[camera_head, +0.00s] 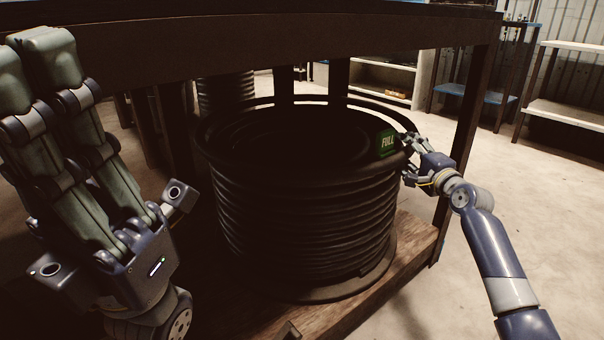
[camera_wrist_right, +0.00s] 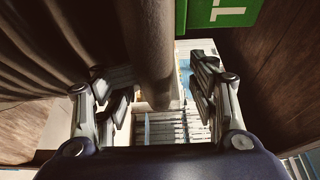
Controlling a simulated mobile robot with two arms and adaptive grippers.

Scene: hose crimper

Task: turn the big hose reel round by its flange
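The big hose reel (camera_head: 310,225) is wound with black hose and stands upright under the bench. Its dark upper flange (camera_head: 222,165) is a ring with a green "FULL" label (camera_head: 387,143) at its right side. The label also shows in the right wrist view (camera_wrist_right: 222,10). My right gripper (camera_head: 404,158) is at the flange's right edge, just beside the label. In the right wrist view its fingers stand apart, with the flange rim (camera_wrist_right: 152,50) between them; contact cannot be told. My left gripper (camera_head: 45,60) is raised at the near left, away from the reel, its visible fingers extended and empty.
The reel stands on a wooden base (camera_head: 412,240). The bench top's edge (camera_head: 300,40) crosses above it, and a bench leg (camera_head: 470,130) stands behind my right gripper. Another reel (camera_head: 225,90) is behind. Shelves (camera_head: 570,112) stand at the back right; the floor at right is clear.

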